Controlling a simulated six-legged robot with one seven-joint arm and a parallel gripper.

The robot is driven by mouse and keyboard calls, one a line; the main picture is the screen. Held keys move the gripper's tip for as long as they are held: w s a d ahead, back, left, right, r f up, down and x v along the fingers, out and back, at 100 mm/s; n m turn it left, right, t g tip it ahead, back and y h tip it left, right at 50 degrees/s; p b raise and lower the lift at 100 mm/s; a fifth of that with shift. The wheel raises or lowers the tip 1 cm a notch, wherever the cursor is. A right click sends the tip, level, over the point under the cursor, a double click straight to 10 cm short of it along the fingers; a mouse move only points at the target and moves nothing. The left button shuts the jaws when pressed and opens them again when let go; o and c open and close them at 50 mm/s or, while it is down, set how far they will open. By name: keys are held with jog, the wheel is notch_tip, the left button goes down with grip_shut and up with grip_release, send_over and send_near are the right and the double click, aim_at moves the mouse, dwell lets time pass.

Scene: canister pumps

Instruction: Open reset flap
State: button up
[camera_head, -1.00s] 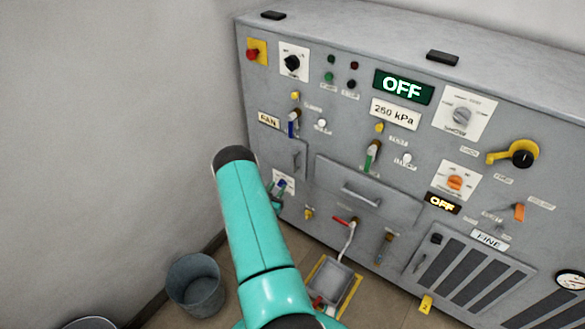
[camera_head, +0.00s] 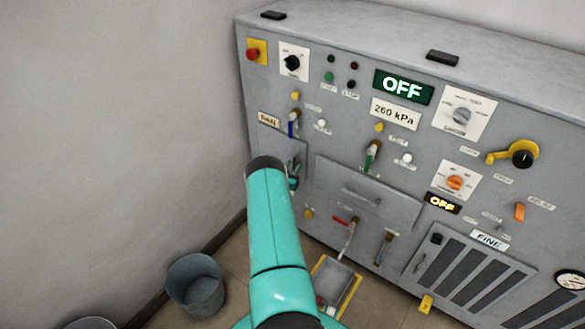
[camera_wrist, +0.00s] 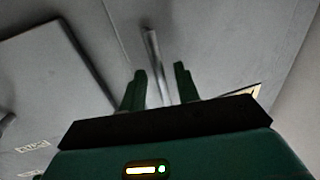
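The reset flap (camera_head: 272,144) appears to be the small grey door below the FAN label, at the left end of the grey pump panel. It looks closed, flush with the panel. My gripper (camera_head: 294,176) is in front of its lower part, largely hidden behind my turquoise arm. In the wrist view, my gripper (camera_wrist: 161,82) is open, with its two dark green fingers apart. A slim grey handle (camera_wrist: 152,50) runs into the space between the fingers. Gaps show on both sides, and contact cannot be made out.
A wide drawer (camera_head: 398,202) with a bar handle lies right of the flap; its panel also shows at left in the wrist view (camera_wrist: 45,85). Levers and knobs stick out around it. A grey bucket (camera_head: 196,285) stands on the floor by the left wall.

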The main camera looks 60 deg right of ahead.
jog(key=shift+d, duration=0.1)
grip_shut()
jog(key=shift+w, duration=0.1)
